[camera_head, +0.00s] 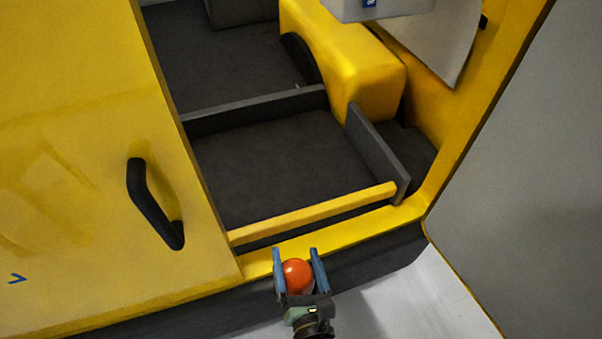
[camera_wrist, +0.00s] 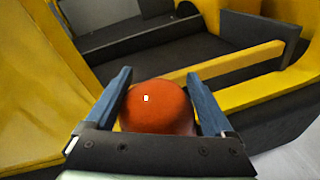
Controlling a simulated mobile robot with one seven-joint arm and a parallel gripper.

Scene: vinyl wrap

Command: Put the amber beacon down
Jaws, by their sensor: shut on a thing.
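The amber beacon (camera_head: 297,275) is an orange-red dome held between the two blue fingers of my gripper (camera_head: 299,267). In the wrist view the beacon (camera_wrist: 158,107) sits between the fingers of my gripper (camera_wrist: 160,95), dome facing the camera. Its lower part is hidden by the gripper body. In the head view, my gripper and the beacon appear in front of the yellow sill of a van-like opening. I cannot tell the height of the beacon above the floor.
Behind the gripper is a dark-floored bay (camera_head: 285,165) with a yellow front rail (camera_head: 315,213) and a grey side panel (camera_head: 377,152). A yellow door (camera_head: 75,150) with a black handle (camera_head: 152,205) stands at left. A grey wall (camera_head: 535,190) is at right. Pale floor (camera_head: 425,300) shows at lower right. The bay floor is bare.

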